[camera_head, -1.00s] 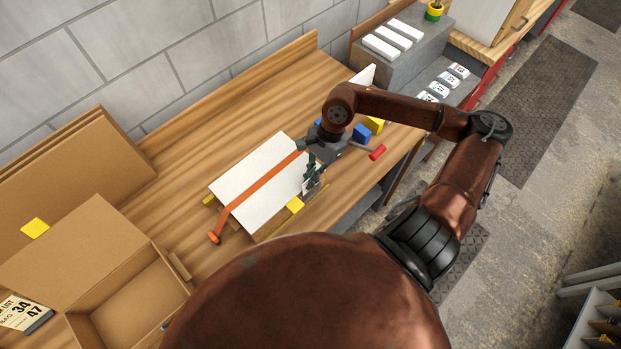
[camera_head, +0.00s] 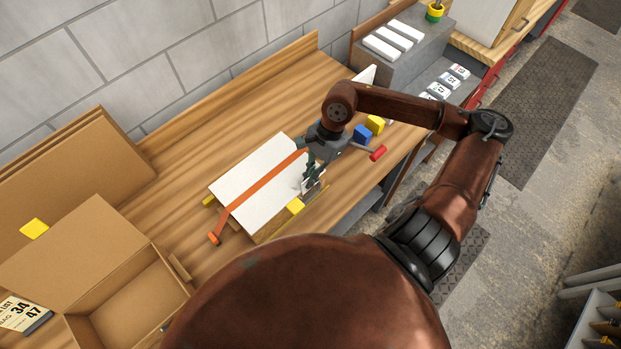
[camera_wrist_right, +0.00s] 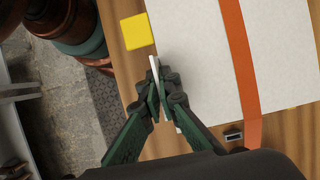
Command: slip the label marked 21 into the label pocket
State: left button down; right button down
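My right gripper (camera_head: 313,174) is over the near right edge of the white board (camera_head: 250,180). In the right wrist view its fingertips (camera_wrist_right: 158,90) are closed on a thin white label (camera_wrist_right: 154,66), seen nearly edge-on. The number on it cannot be read. The label (camera_head: 316,187) shows only as a small pale patch beside the fingers in the head view. I cannot make out the label pocket in either view. My left gripper is not in view.
An orange strap (camera_head: 255,190) crosses the board. Blue (camera_head: 362,133) and yellow (camera_head: 375,124) blocks and a red-headed tool (camera_head: 378,153) lie to the right. Numbered labels (camera_head: 438,90) lie on a grey shelf. An open box (camera_head: 130,300) stands left.

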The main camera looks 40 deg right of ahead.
jog(key=shift+f+b, duration=0.45)
jog(key=shift+f, duration=0.05)
dwell(0.4)
jog(key=c, duration=2.7)
grip_release()
jog(key=o, duration=0.6)
jog(key=shift+d+r, duration=0.1)
jog(key=shift+r, duration=0.1)
jog(key=v, duration=1.1)
jog(key=shift+d+r, duration=0.1)
jog(key=shift+r, duration=0.25)
